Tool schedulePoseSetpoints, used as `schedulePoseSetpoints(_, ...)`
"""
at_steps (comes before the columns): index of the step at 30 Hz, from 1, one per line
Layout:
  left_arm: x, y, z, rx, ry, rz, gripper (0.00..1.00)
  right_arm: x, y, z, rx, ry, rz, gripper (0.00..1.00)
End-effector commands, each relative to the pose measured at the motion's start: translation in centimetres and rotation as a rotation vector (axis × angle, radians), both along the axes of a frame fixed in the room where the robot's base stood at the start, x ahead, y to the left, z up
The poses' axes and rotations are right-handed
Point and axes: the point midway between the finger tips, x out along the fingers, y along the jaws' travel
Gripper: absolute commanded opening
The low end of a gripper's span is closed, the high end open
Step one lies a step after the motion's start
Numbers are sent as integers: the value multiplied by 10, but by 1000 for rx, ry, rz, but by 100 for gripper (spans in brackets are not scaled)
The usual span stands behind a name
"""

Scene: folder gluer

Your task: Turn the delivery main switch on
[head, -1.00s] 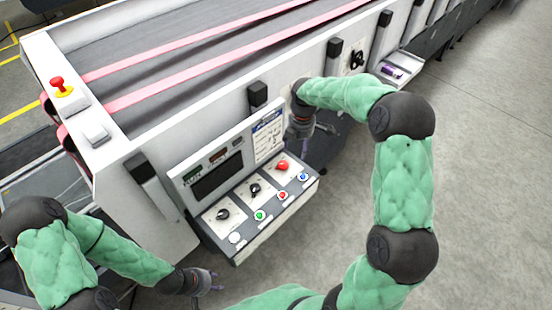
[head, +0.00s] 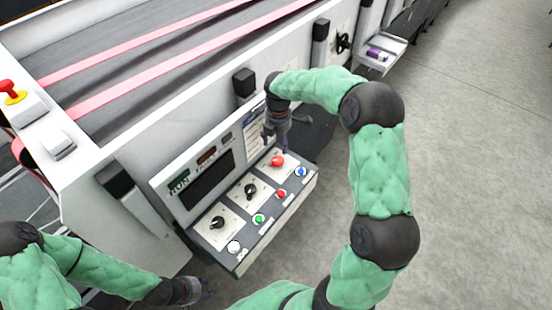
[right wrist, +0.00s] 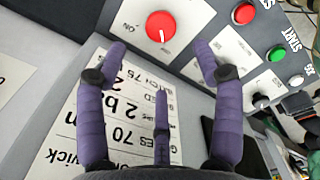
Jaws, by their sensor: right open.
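The control panel (head: 270,205) slopes out from the machine's side. A round red knob (head: 277,160) is at its upper right; in the right wrist view the red knob (right wrist: 161,27) has a small white mark at its lower edge and an "ON" label to its left. My right gripper (right wrist: 160,58) is open and empty, its purple fingers spread just below the knob, apart from it, over a printed sheet (right wrist: 100,115). In the head view my right gripper (head: 270,132) hangs at the panel's upper right. My left gripper (head: 207,292) is low left, its fingers too small to judge.
Two black rotary switches (head: 250,190) (head: 217,222) and several push buttons, including a green one (head: 259,218) and a blue one (head: 301,171), share the panel. A display (head: 208,180) stands behind. A black rotary handle (head: 343,42) is farther along the machine. Floor at right is clear.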

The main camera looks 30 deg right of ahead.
Motion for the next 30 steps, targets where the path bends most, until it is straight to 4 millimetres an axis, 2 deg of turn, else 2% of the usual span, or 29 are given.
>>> schedulePoseSetpoints(9, 0, 0, 0, 0, 0, 0, 40, -1, 0, -56, 1, 5, 1, 68)
schedulePoseSetpoints(15, 0, 0, 0, 0, 0, 0, 40, -1, 1, -83, 1, 3, 0, 68)
schedulePoseSetpoints(21, 0, 0, 0, 0, 0, 0, 40, 0, 0, -95, 0, 2, 0, 68)
schedulePoseSetpoints(29, 0, 0, 0, 0, 0, 0, 40, 0, 0, -96, 0, 1, 0, 68)
schedulePoseSetpoints(30, 0, 0, 0, 0, 0, 0, 40, 0, 0, -96, 1, 1, 0, 65)
